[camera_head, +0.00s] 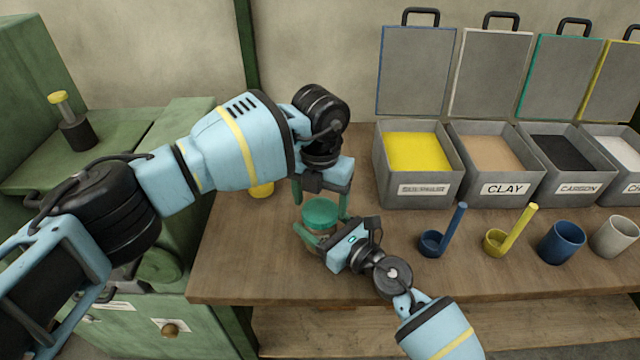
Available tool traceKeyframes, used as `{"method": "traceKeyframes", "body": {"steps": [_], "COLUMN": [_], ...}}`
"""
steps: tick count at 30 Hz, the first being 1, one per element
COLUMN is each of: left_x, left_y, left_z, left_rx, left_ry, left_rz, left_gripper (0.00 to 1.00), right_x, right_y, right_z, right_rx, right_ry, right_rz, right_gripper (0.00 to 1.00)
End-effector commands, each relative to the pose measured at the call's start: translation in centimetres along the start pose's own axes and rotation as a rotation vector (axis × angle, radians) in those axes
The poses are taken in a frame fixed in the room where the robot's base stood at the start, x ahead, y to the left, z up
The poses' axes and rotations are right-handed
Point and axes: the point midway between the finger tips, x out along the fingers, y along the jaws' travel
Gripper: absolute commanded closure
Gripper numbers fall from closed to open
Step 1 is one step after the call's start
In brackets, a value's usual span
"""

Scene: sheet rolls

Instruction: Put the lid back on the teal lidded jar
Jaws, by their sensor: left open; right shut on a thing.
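The teal lid (321,212) sits at the top of the jar, level as far as I can see. The jar body (318,243) stands on the wooden table near its front edge, mostly hidden by my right gripper. My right gripper (322,234) comes from the front right and is shut on the jar body. My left gripper (321,203) points down from above and is open, its fingers on either side of the lid. Whether the lid is fully seated on the rim is too small to tell.
Open grey bins (418,188) of powder line the back right, lids raised. A blue scoop (433,243), a yellow scoop (497,242), a blue cup (562,243) and a pale cup (614,237) stand before them. A yellow object (261,190) is partly hidden behind my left arm.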

Motion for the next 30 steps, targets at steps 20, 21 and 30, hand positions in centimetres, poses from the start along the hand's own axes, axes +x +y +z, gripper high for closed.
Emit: {"method": "traceKeyframes", "body": {"steps": [20, 21, 30], "left_x": [1.7, 1.7, 1.7], "left_y": [0.0, 0.0, 0.0], "left_z": [0.0, 0.0, 0.0], "left_rx": [0.000, 0.000, 0.093], "left_ry": [0.000, 0.000, -0.001], "left_rz": [0.000, 0.000, 0.002], "left_gripper": [0.45, 0.50, 0.62], "right_x": [0.0, 0.0, 0.0], "right_y": [0.0, 0.0, 0.0], "right_z": [0.0, 0.0, 0.0], "right_rx": [0.000, 0.000, 0.000], "right_ry": [0.001, 0.001, 0.000], "right_rz": [0.000, 0.000, 0.000], "right_gripper": [0.96, 0.96, 0.96]}}
